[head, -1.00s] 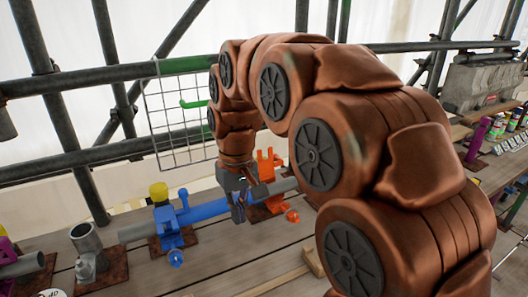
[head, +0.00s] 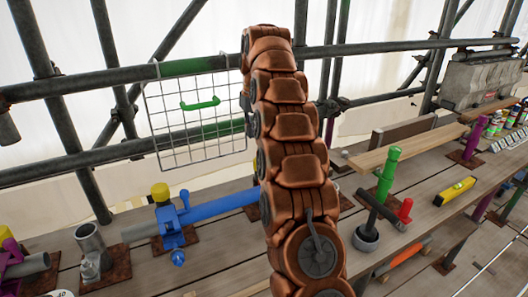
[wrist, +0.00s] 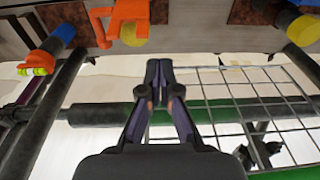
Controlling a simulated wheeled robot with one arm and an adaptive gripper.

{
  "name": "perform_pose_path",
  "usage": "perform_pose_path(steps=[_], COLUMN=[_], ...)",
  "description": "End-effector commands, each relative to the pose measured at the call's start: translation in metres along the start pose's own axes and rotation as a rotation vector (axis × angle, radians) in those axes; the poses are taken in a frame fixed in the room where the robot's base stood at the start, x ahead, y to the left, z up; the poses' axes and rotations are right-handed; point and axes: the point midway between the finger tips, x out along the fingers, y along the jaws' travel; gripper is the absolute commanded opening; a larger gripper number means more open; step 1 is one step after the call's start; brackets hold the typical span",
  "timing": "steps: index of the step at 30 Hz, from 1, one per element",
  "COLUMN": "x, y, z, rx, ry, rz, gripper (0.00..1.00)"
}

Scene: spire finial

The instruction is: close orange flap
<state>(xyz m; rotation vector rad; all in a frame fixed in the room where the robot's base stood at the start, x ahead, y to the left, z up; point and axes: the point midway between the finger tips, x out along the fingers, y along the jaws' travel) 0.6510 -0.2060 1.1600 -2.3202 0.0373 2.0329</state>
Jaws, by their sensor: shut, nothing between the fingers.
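An orange bracket-like part (wrist: 128,14), likely the one with the flap, shows at the top edge of the wrist view, partly cut off, with a yellow cap (wrist: 135,40) beside it. I cannot tell from this whether its flap is open. In the head view it is hidden behind my arm. My gripper (wrist: 165,66) is shut and empty in the wrist view, pointing at the pale sheeting and apart from the orange part. In the head view the gripper is mostly hidden by my arm.
A wire grid panel (head: 200,135) with a green handle (head: 200,104) hangs on the scaffold tubes. A blue clamp (head: 172,224) on a pipe sits at the left. A green post (head: 387,172) and a yellow level (head: 455,191) stand or lie on the planks at right.

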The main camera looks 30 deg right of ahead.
Motion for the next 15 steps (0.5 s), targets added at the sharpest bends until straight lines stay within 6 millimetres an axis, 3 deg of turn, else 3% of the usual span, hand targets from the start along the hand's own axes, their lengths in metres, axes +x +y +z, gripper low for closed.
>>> perform_pose_path(steps=[6,15], x=[0.008,0.019], y=[0.034,0.047], z=[-0.020,-0.026], rx=[0.020,0.026], ry=[0.022,0.032], rz=[0.022,0.031], gripper=[0.00,0.00])
